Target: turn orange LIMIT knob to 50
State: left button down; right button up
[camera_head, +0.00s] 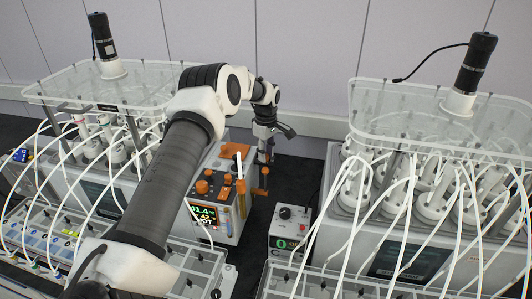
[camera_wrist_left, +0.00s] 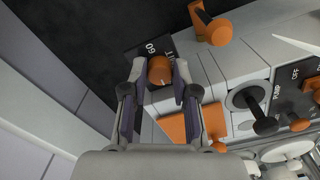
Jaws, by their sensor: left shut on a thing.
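The orange LIMIT knob (camera_wrist_left: 159,69) sits on a small black plate (camera_wrist_left: 146,50) marked "60" and with partly hidden lettering that looks like LIMIT. My left gripper (camera_wrist_left: 160,74) is shut on this knob, with one fingertip on each side of it. In the head view my left gripper (camera_head: 272,131) reaches down behind the heater-like unit with the orange panel (camera_head: 214,176). I cannot make out the LIMIT knob there. The knob's pointer and exact setting are not readable. My right gripper is not in view.
A lit display (camera_head: 204,214) shows figures. A small white box with a dial (camera_head: 286,212) stands to the right. Tubed reactor racks flank both sides.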

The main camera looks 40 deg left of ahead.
pick_arm(q)
jog(key=shift+s+f+m, duration=0.15)
jog(key=shift+f+m, duration=0.1)
jog(key=shift+m, duration=0.05)
jog(key=m, duration=0.3)
jog(key=shift+s+m+b, duration=0.1)
jog(key=shift+m+b, duration=0.2)
jog(key=shift+b, duration=0.05)
jog(key=m, duration=0.4)
jog(key=shift+f+m+b, duration=0.1)
jog(key=shift+m+b, duration=0.2)
jog(key=m, duration=0.4)
jog(key=shift+s+a+m+b, duration=0.1)
jog(key=shift+m+b, duration=0.2)
jog(key=m, duration=0.4)
